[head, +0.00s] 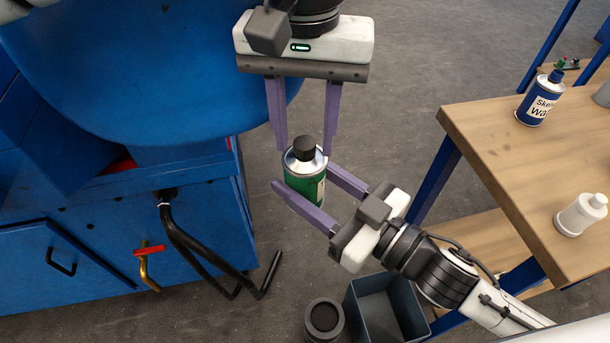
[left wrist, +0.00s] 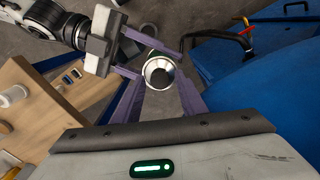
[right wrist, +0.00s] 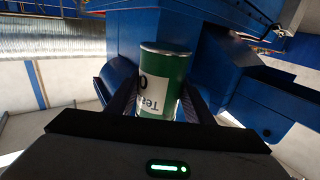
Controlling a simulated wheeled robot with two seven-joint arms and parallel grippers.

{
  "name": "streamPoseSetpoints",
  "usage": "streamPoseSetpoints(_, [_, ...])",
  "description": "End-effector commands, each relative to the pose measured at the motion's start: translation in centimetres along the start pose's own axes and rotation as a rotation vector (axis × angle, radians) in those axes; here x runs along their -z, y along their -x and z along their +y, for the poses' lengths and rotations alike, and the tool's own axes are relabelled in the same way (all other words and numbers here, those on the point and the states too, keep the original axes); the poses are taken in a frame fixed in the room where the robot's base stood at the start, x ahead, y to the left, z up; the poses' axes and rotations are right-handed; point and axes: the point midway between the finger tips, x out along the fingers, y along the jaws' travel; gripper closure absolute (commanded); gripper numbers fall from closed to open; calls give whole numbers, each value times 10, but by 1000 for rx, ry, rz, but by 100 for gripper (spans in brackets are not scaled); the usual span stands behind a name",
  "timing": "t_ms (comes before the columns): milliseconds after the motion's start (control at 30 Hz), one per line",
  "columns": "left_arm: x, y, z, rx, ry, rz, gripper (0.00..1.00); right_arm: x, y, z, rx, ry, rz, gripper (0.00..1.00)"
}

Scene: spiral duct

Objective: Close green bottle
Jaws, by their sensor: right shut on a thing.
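The green bottle (head: 303,187) has a silver shoulder and a white label. It is upright in the fingers of my right gripper (head: 303,173), which is shut on its body. A black cap (head: 304,147) shows on top of the bottle; I cannot tell how tightly it sits. The right wrist view shows the bottle (right wrist: 162,82) between the fingers, its label inverted. My left gripper (head: 305,150) points down from above, open, with a finger on each side of the cap and gaps between. The left wrist view shows the bottle's round silver top (left wrist: 159,73) between the fingers.
A wooden table (head: 500,125) at right holds a blue can (head: 540,100) and a white bottle (head: 580,215). A grey bin (head: 360,300) and a dark round container (head: 323,320) stand below. Blue machinery (head: 120,230) with a bent black pipe (head: 185,240) fills the left.

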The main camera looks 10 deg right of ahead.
Motion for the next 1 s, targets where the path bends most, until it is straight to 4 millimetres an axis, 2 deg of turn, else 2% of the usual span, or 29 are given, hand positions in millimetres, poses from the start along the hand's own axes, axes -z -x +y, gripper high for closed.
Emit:
streamPoseSetpoints(133, [0, 0, 0, 0, 0, 0, 62, 1, 0, 0, 1, 1, 3, 100])
streamPoseSetpoints(367, [0, 0, 0, 0, 0, 0, 100, 1, 0, 0, 1, 1, 3, 100])
streamPoseSetpoints(533, [0, 0, 0, 0, -17, -1, 100, 1, 0, 0, 1, 1, 3, 100])
streamPoseSetpoints(800, [0, 0, 0, -1, -284, -2, 100, 1, 0, 0, 1, 1, 3, 100])
streamPoseSetpoints(1000, [0, 0, 0, 1, -297, -1, 100, 1, 0, 0, 1, 1, 3, 100])
